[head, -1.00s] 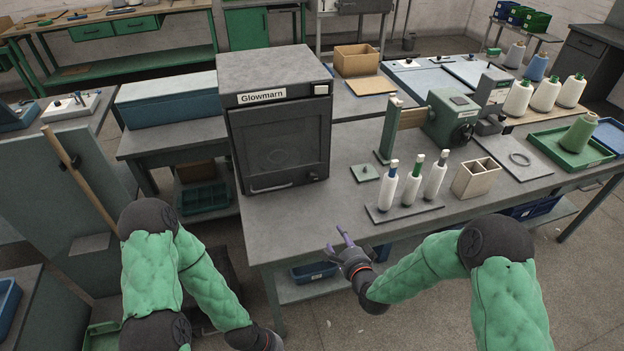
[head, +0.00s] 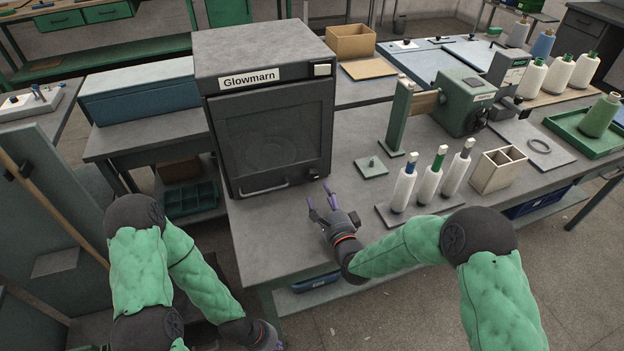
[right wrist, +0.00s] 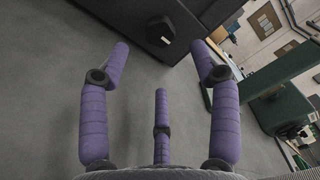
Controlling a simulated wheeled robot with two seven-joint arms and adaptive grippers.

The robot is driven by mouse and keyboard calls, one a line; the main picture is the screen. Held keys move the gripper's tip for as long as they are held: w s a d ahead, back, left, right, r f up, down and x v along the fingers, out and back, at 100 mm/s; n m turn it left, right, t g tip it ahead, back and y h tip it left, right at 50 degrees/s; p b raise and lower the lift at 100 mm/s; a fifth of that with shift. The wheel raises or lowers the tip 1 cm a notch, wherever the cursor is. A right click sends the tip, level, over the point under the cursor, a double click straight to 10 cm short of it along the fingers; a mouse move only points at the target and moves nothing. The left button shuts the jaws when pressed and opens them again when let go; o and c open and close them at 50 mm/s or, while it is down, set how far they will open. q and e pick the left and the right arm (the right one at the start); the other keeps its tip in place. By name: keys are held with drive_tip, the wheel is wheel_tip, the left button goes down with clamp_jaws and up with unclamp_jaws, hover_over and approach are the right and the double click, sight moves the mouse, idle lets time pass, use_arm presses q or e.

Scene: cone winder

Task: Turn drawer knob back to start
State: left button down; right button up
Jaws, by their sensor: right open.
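A dark grey cabinet labelled "Glowmarn" (head: 270,130) stands on the workbench, its front door closed, with a bar handle (head: 265,189) low on the front. A small round dark knob (right wrist: 160,30) shows on the cabinet's face in the right wrist view; the direction it is turned cannot be made out. My right gripper (head: 320,197) is open and empty, low over the bench in front of the cabinet's lower right corner. Its purple fingers (right wrist: 160,65) are spread and apart from the knob. My left gripper (head: 266,337) is low at the bottom edge, its fingers not clearly visible.
A small plate with a peg (head: 371,166), a rack of white bobbins (head: 430,188) and a divided box (head: 497,170) stand right of my right gripper. The green winder (head: 462,102) is behind them. The bench top in front of the cabinet is clear.

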sight(313, 178)
drive_tip(key=b+x, duration=0.2)
drive_tip(key=x, duration=0.6)
drive_tip(key=shift+f, duration=0.2)
drive_tip(key=shift+w+a+r, duration=0.1)
drive_tip(key=shift+w, duration=0.3)
drive_tip(key=c, duration=1.1)
